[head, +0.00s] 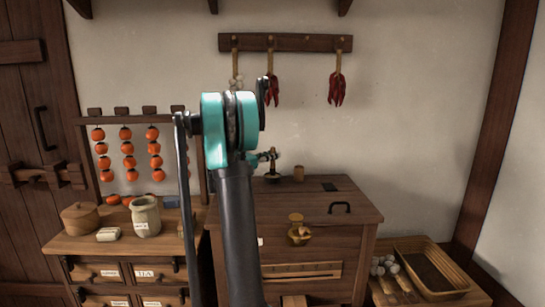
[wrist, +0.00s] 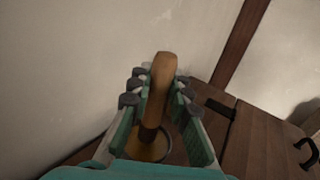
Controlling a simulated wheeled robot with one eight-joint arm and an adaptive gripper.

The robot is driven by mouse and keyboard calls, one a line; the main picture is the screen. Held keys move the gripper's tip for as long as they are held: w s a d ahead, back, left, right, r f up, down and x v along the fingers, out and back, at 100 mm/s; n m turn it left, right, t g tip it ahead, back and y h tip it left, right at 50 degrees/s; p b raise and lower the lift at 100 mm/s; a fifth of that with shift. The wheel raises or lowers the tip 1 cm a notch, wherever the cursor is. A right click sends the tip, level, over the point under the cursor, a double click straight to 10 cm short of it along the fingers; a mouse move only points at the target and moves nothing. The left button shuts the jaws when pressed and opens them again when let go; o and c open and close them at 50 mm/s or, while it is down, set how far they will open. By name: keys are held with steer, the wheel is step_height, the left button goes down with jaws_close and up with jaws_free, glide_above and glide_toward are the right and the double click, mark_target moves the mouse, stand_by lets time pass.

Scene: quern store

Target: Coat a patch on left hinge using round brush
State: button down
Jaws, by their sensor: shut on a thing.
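My gripper (head: 267,158) is small above the back of the wooden chest in the head view, partly behind my arm. In the wrist view my gripper (wrist: 158,90) is shut on the brown handle of the round brush (wrist: 162,80). The brush's lower end reaches a round yellowish surface with a pale rim (wrist: 157,150); whether it touches cannot be told. One dark hinge plate (head: 330,186) lies on the right of the chest top and shows in the wrist view (wrist: 219,109). I cannot make out the left hinge; my arm covers part of the chest's left side.
The chest (head: 360,218) has a dark handle (head: 340,207) on top and a brass latch (head: 299,230) in front. The wall is close behind. Drawers with a jar (head: 145,217) stand left, a basket (head: 437,268) right.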

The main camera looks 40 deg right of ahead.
mark_target(272, 147)
steer(key=shift+f, duration=0.55)
stand_by(1.2)
steer(key=shift+r, duration=0.15)
steer(key=shift+r, duration=3.4)
